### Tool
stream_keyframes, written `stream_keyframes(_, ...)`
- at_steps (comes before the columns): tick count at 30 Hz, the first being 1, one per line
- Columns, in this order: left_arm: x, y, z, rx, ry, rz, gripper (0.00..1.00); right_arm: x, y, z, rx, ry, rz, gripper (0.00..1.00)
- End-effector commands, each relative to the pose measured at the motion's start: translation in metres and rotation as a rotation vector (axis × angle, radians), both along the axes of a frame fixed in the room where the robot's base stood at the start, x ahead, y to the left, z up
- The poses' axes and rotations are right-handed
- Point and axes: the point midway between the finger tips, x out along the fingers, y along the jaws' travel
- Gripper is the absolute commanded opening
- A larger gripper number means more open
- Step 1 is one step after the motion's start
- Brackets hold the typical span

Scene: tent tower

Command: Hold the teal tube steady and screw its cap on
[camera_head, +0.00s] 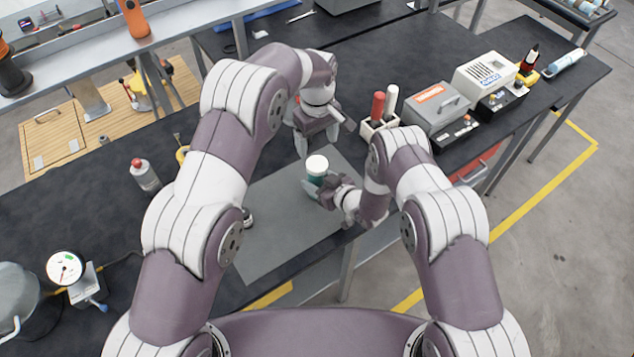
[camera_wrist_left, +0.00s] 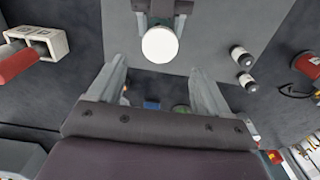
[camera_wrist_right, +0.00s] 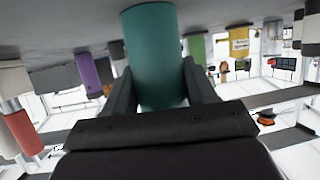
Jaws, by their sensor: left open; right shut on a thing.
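The teal tube (camera_head: 316,179) stands upright above the grey mat, with a white cap (camera_head: 317,164) on its top. How tightly the cap sits cannot be told. My right gripper (camera_head: 322,190) is shut around the tube's side; the right wrist view shows the teal tube (camera_wrist_right: 155,60) between both fingers. My left gripper (camera_head: 317,140) is open and empty, just behind and above the cap. In the left wrist view the round white cap (camera_wrist_left: 160,44) lies just beyond the spread fingertips (camera_wrist_left: 157,66), apart from them.
The grey mat (camera_head: 275,225) is mostly clear. A holder (camera_head: 377,136) with red and white tubes stands right of my grippers, near a grey box (camera_head: 436,105). A red-capped bottle (camera_head: 145,175) and a gauge (camera_head: 66,268) stand at left.

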Motion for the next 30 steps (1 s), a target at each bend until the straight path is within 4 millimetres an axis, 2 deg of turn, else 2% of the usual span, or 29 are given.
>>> stream_keyframes(4,0.0,0.0,-0.013,0.001,0.002,-0.001,0.79,0.0,0.0,0.0,0.001,-0.001,0.0,0.0)
stream_keyframes(12,-0.001,0.0,-0.057,0.001,0.003,-0.002,0.79,0.0,0.0,0.0,0.001,-0.001,0.0,0.0)
stream_keyframes(16,0.0,0.0,-0.072,0.0,0.001,-0.002,0.79,0.0,0.0,0.0,0.001,-0.001,0.0,0.0)
stream_keyframes(21,0.0,0.0,-0.079,-0.001,-0.001,-0.002,0.79,0.0,0.0,0.0,0.001,-0.001,0.0,0.0)
stream_keyframes(28,0.0,0.0,-0.08,-0.001,-0.001,-0.003,0.79,0.0,0.0,0.0,0.001,-0.001,0.0,0.0)
stream_keyframes(29,0.0,0.0,-0.08,-0.001,-0.001,-0.003,0.72,0.0,0.0,0.0,0.001,-0.001,0.0,0.0)
stream_keyframes(30,0.0,0.0,-0.08,-0.001,-0.001,-0.003,0.59,0.0,0.0,0.0,0.001,-0.001,0.0,0.0)
